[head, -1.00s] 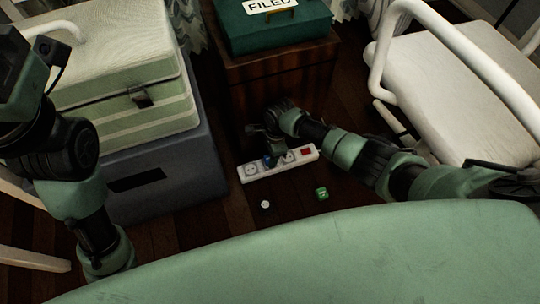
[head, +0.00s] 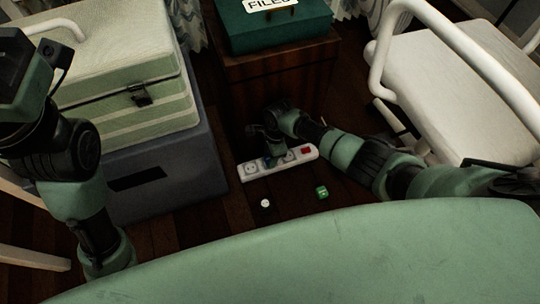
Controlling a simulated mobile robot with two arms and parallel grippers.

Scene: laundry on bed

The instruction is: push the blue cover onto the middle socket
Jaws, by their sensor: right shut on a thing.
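A white power strip (head: 250,171) with a red switch (head: 307,150) at its right end lies on the dark wood floor, slightly tilted in the picture. The blue cover (head: 268,161) shows as a small dark blue patch at the strip's middle socket, mostly hidden by my right gripper. My right gripper (head: 272,153) points down at the middle of the strip and is shut on the blue cover. Whether the cover is fully seated cannot be seen. My left arm is at the left edge; its gripper is not in view.
A white round piece (head: 265,203) and a green cube (head: 321,192) lie on the floor in front of the strip. A wooden cabinet (head: 285,85) with a green file box (head: 270,30) stands behind.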

